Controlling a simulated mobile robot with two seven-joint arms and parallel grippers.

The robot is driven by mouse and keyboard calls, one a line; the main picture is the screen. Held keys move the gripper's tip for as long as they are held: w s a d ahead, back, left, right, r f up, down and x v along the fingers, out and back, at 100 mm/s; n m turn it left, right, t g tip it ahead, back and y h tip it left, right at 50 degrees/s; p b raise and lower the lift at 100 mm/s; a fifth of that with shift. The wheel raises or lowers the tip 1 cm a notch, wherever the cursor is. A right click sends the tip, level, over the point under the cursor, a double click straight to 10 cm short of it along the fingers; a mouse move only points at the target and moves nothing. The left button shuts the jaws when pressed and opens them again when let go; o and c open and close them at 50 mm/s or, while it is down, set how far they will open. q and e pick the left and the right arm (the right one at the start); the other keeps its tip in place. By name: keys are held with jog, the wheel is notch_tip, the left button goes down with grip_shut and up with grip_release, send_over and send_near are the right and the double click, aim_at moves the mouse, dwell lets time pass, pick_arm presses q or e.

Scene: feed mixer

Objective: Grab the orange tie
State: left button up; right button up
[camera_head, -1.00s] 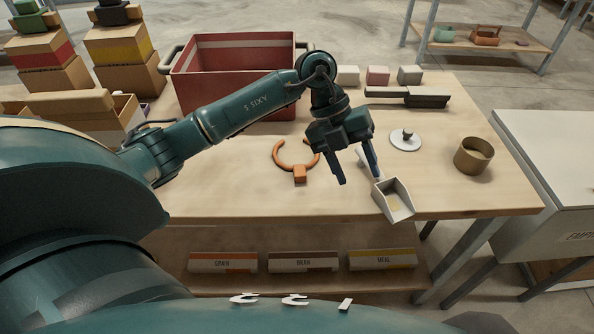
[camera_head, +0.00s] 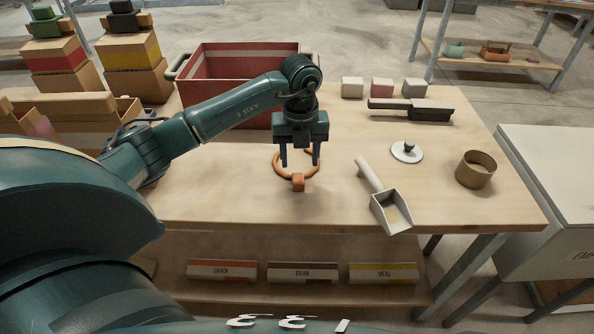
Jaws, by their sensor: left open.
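The orange tie (camera_head: 298,183) is an open ring with a small block at its near side. It lies on the wooden table (camera_head: 220,200) near the front middle. My left gripper (camera_head: 300,163) is open, with its two fingers pointing down over the tie's ring. The fingers hide part of the ring's far side. I cannot tell whether the fingertips touch the tie. My right gripper is not in view.
A white scoop (camera_head: 390,210) lies right of the tie. A white lid (camera_head: 407,152), a brass cup (camera_head: 475,168), a dark brush-like tool (camera_head: 410,109) and small blocks (camera_head: 382,88) stand further right and back. A red crate (camera_head: 200,92) is behind my arm.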

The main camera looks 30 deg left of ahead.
aim_at(298, 175)
pick_arm(q)
jog(key=f, duration=0.4)
jog(key=shift+s+f, duration=0.35)
jog(key=c, duration=1.1)
